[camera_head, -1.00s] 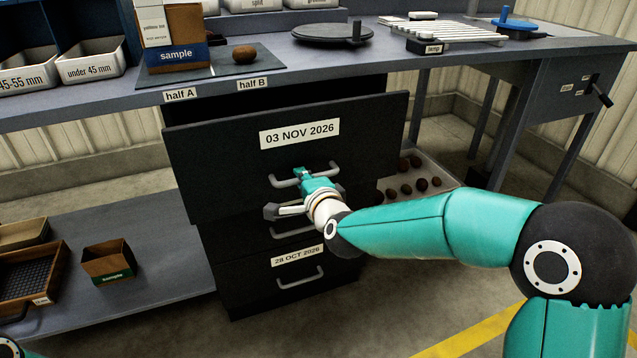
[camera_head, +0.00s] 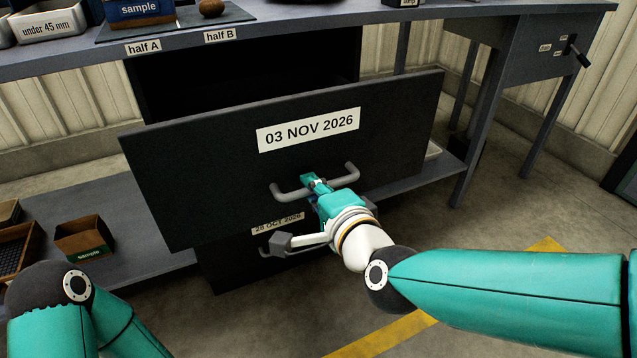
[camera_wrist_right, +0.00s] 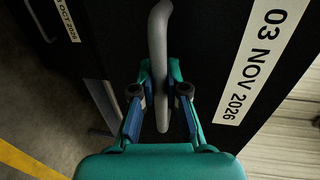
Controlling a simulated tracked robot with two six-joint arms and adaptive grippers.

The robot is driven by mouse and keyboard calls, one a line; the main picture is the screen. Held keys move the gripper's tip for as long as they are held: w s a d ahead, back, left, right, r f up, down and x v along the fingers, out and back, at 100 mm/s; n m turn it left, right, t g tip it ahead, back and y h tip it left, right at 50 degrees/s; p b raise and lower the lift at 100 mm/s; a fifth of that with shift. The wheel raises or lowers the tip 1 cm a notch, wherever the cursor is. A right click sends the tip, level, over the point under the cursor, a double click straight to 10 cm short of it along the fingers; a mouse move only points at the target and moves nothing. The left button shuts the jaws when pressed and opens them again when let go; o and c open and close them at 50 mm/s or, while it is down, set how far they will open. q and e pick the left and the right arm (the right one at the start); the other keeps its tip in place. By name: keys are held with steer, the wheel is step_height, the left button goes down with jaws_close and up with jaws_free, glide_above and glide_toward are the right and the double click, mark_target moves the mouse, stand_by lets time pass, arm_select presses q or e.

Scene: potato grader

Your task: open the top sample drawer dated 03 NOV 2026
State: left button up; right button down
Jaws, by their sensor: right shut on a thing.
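The top drawer (camera_head: 215,185) is black with a white label (camera_head: 308,130) reading 03 NOV 2026. It stands pulled out from the cabinet, with a dark gap behind its front. Its grey bar handle (camera_head: 345,178) is on the front below the label. My right gripper (camera_head: 316,184) is shut on the handle near its middle. In the right wrist view the handle (camera_wrist_right: 158,40) runs between the two fingers of the right gripper (camera_wrist_right: 160,100). My left arm shows at the lower left of the head view, but its gripper is out of view.
A lower drawer labelled 28 OCT 2026 (camera_head: 278,223) is partly hidden below. The bench top (camera_head: 300,18) overhangs the drawer. A small sample box (camera_head: 84,240) stands on the low shelf at left. Floor in front is clear, with a yellow line (camera_head: 390,335).

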steer(key=shift+s+a+f, duration=0.1)
steer(key=shift+f, duration=0.1)
steer(key=c, duration=1.2)
jaws_free()
steer(key=shift+r, duration=0.1)
steer(key=v, duration=1.2)
